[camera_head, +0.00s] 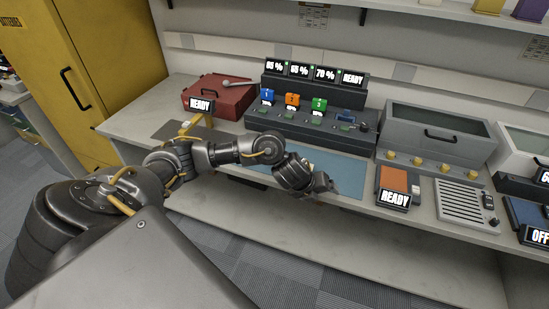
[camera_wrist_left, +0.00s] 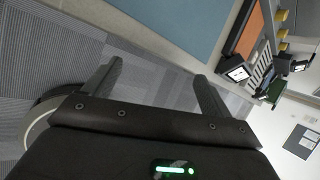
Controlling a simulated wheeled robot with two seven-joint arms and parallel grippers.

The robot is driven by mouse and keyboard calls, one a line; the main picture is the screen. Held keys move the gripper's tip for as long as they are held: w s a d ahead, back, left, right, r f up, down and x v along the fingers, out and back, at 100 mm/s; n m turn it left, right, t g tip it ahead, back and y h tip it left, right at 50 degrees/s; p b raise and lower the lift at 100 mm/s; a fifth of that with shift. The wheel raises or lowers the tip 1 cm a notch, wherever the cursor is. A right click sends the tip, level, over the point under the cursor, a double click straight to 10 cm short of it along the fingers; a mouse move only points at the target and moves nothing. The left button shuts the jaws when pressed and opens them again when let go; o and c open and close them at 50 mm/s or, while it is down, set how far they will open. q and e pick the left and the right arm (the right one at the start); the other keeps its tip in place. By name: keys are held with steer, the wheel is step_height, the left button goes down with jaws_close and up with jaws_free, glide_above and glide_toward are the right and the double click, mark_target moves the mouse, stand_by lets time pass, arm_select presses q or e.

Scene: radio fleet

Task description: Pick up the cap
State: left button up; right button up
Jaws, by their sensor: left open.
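I cannot make out a cap for certain in either view. My left gripper (camera_head: 326,185) is at the front edge of the blue mat (camera_head: 340,170) on the workbench. In the left wrist view its two fingers (camera_wrist_left: 158,80) are spread wide apart with nothing between them. Beyond them are the bench's front edge, a corner of the blue mat and the grey carpet floor. A small pale patch shows just behind the left wrist in the head view, too hidden to name. My right gripper is in neither view.
A charger rack with blue, orange and green modules (camera_head: 292,99) stands behind the mat. A red case (camera_head: 216,94) is at the left. An orange-topped box marked READY (camera_head: 393,179), a slotted grey tray (camera_head: 463,203) and a grey bin (camera_head: 434,126) are at the right.

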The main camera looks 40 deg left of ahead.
arm_select(q)
steer(key=a+r+m, duration=0.1)
steer(key=a, duration=0.2)
steer(key=w+a+r+m+y, duration=0.1)
steer(key=a+r, duration=0.1)
steer(key=a, duration=0.2)
steer(key=a+r+y, duration=0.1)
steer(key=a, duration=0.2)
steer(key=shift+w+a+r+m+g, duration=0.15)
steer(key=shift+w+m+g, duration=0.15)
steer(key=shift+m+g, duration=0.1)
steer(key=s+a+r+g+y, duration=0.1)
steer(key=a+r+y, duration=0.3)
steer(key=a, duration=0.7)
steer(key=shift+m+g+h, duration=0.3)
steer(key=shift+m+h, duration=0.1)
steer(key=shift+h, duration=0.4)
steer(key=b+x, duration=0.2)
steer(key=x, duration=0.2)
steer(key=shift+w+d+f+b, duration=0.1)
steer(key=shift+d+f+b, duration=0.05)
steer(key=shift+f+b, duration=0.25)
steer(key=shift+b+x, duration=0.4)
steer(key=shift+x, duration=2.3)
steer(key=shift+w, duration=0.15)
steer(key=shift+r, duration=0.1)
steer(key=c, duration=1)
